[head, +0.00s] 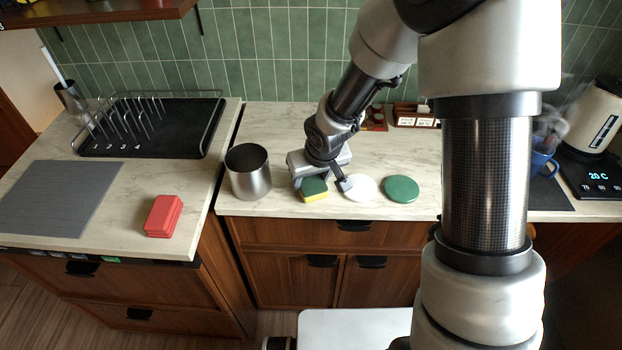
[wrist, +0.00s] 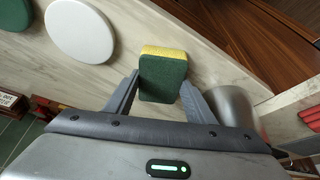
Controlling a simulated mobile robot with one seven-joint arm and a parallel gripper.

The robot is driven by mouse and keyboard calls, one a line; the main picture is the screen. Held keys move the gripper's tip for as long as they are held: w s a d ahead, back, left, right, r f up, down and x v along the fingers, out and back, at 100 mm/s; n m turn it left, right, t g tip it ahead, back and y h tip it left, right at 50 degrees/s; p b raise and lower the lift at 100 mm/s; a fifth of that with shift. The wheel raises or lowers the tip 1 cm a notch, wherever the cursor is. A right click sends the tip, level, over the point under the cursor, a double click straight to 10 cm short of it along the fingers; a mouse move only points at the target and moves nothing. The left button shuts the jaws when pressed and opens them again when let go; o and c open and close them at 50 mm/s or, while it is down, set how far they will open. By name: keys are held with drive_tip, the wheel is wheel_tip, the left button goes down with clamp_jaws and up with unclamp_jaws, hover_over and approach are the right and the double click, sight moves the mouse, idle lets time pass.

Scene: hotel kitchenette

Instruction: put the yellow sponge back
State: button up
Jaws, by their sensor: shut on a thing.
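The yellow sponge (head: 314,190) has a dark green scouring side and is at the front part of the right counter, between the steel canister and the white disc. In the wrist view the sponge (wrist: 163,76) sits between my two fingers, green face towards the camera and yellow edge on the far side. My gripper (head: 325,188) is shut on it, low at the counter; the wrist view shows my gripper (wrist: 160,95) with a finger on each side. Whether the sponge touches the counter I cannot tell.
A steel canister (head: 248,172) stands close left of my gripper. A white disc (head: 360,188) and a green disc (head: 401,189) lie to the right.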

drive_tip(key=shift+f, duration=0.25)
drive_tip(key=o, duration=1)
drive_tip(key=shift+r, duration=0.1)
drive_tip(key=shift+r, duration=0.55)
drive_tip(key=p+v, duration=0.3)
drive_tip(key=v, duration=0.8)
drive_tip(key=shift+s, duration=0.2)
